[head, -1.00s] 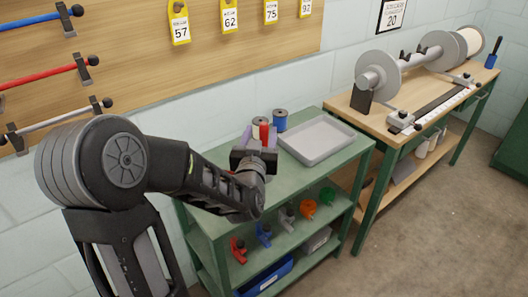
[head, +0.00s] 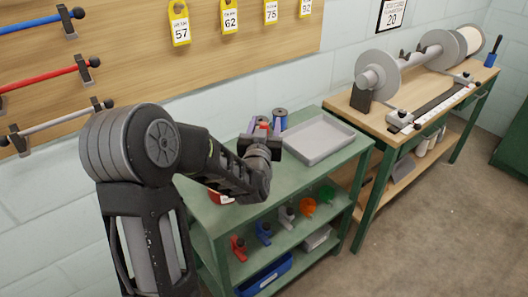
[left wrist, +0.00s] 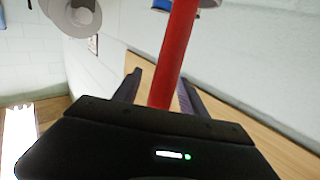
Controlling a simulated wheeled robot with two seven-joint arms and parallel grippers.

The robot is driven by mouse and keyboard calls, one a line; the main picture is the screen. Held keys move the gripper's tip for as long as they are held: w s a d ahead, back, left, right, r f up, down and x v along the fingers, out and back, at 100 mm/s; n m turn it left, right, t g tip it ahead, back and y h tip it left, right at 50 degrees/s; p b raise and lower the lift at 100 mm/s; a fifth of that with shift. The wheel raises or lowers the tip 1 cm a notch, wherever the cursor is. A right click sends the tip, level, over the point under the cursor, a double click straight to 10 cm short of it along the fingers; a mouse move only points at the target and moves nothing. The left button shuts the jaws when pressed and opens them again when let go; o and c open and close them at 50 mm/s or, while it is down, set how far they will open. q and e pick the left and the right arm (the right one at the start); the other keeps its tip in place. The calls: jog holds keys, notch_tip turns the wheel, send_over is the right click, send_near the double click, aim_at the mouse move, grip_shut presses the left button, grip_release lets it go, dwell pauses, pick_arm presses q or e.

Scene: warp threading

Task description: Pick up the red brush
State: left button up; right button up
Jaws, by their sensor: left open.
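My left gripper (head: 261,128) is over the back left of the green cart, its fingers open. A red rod-like piece (left wrist: 176,48), which looks like the red brush's handle, stands between the two fingers in the left wrist view, where the gripper (left wrist: 160,82) shows from behind. Its lower end is hidden behind the gripper body. In the head view only a small red bit (head: 263,122) shows between the fingers. I cannot tell whether either finger touches it. My right gripper is not in view.
A blue spool (head: 280,119) and a grey tray (head: 318,139) are beside the gripper on the green cart (head: 352,150). A partly hidden red and white thing (head: 222,197) is under my arm. The wooden bench (head: 380,122) stands right; a blue brush (head: 492,53) is at its far end.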

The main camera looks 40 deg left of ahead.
pick_arm(q)
grip_shut()
dwell(0.5)
